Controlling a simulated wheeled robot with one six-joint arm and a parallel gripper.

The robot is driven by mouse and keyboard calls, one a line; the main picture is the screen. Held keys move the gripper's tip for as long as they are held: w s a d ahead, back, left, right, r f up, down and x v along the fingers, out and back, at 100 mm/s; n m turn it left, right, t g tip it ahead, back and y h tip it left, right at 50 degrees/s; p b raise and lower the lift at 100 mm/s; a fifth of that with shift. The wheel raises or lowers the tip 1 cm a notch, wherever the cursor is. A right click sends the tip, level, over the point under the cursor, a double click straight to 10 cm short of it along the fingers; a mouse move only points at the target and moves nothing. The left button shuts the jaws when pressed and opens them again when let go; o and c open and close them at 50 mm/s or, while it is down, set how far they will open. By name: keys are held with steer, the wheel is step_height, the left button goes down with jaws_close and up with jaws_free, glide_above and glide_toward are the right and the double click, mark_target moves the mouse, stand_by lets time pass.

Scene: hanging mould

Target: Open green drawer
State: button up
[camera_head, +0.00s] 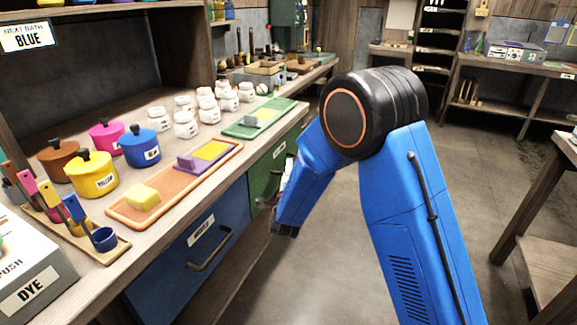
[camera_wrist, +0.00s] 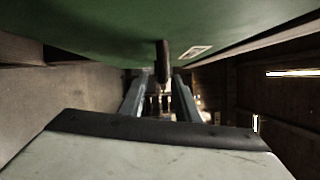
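The green drawer (camera_head: 262,178) is in the workbench front, right of the blue drawer, and looks shut in the head view. My arm hides its right part and most of its handle. In the wrist view the green drawer front (camera_wrist: 90,35) fills the top. Its dark handle (camera_wrist: 163,60) sticks out from it near the middle. My gripper (camera_wrist: 160,80) is open, with one finger on each side of the handle's line. I cannot tell whether the fingers touch the handle.
The blue drawer (camera_head: 190,255) with a metal handle is to the left. On the bench top stand coloured pots, white jars (camera_head: 186,124), an orange tray (camera_head: 125,208) and a green tray (camera_head: 240,131). Open floor (camera_head: 325,250) lies in front of the drawers. A wooden table (camera_head: 545,200) stands at right.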

steer(key=shift+w+r, duration=0.1)
steer(key=shift+w, duration=1.6)
steer(key=shift+c, duration=0.5)
jaws_close()
